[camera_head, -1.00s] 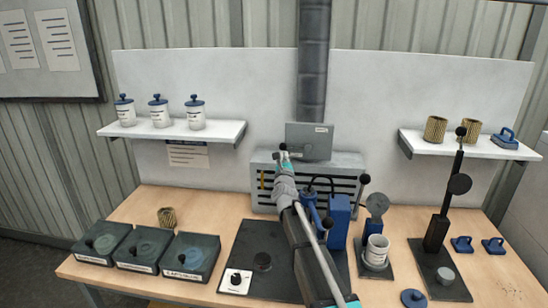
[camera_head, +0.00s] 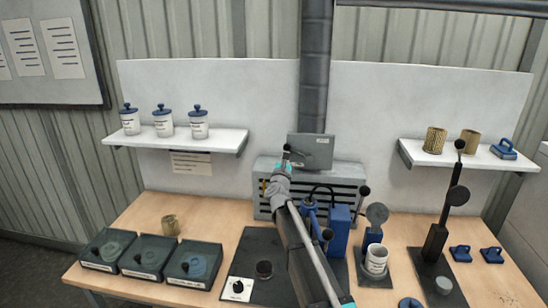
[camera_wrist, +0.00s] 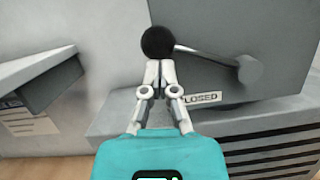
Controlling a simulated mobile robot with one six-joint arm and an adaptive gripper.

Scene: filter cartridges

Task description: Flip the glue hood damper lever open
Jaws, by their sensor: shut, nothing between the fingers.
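The glue hood damper lever has a black ball knob (camera_wrist: 158,42) on a thin grey rod (camera_wrist: 210,54). The rod slopes down right to a round pivot on the grey hood box (camera_head: 312,152). A plate reading "CLOSED" (camera_wrist: 204,98) sits below the rod, partly hidden by a finger. My gripper (camera_wrist: 154,66) is shut and empty, its fingertips just under the knob; they look in contact, but I cannot be sure. In the head view the knob (camera_head: 287,147) shows above my gripper (camera_head: 285,160), left of the box.
A vented grey unit (camera_head: 345,188) stands under the hood box, and a dark duct (camera_head: 316,70) rises behind. A left shelf (camera_head: 180,140) holds several lidded jars. A blue press (camera_head: 338,230) with ball-ended levers stands right of my arm. Dark trays (camera_head: 190,262) sit at front left.

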